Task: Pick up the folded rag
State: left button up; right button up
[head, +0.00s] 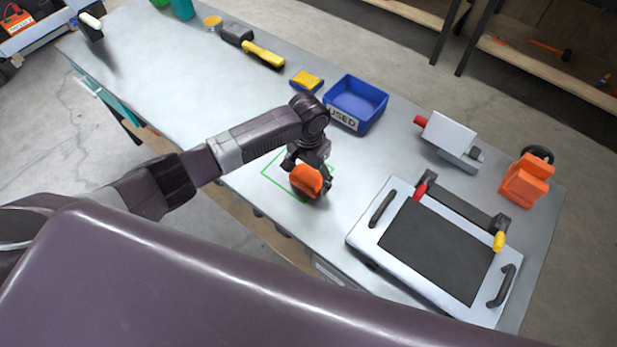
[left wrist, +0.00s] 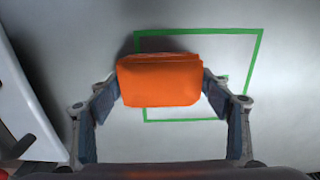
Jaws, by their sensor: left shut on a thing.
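The folded rag (head: 306,180) is orange and sits between the fingers of my left gripper (head: 307,177) in the head view. In the left wrist view the rag (left wrist: 159,80) fills the space between both fingertips of the left gripper (left wrist: 160,95), which are shut on its sides. It is over the green square outline (left wrist: 262,55) on the grey table, overlapping its left part in that view. Whether the rag touches the table is hard to tell. My right gripper is in neither view.
A blue bin (head: 357,101) labelled USED stands behind the gripper, beside a yellow sponge (head: 306,81). At the right are a white tray with a dark pad (head: 432,250), a grey-white block device (head: 449,136) and an orange block (head: 524,182). The table's left-middle is clear.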

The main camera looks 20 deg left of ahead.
aim_at(309, 177)
pick_arm(q)
notch_tip(309, 177, up, 20)
jog(key=b, duration=0.1)
jog(key=shift+f, duration=0.2)
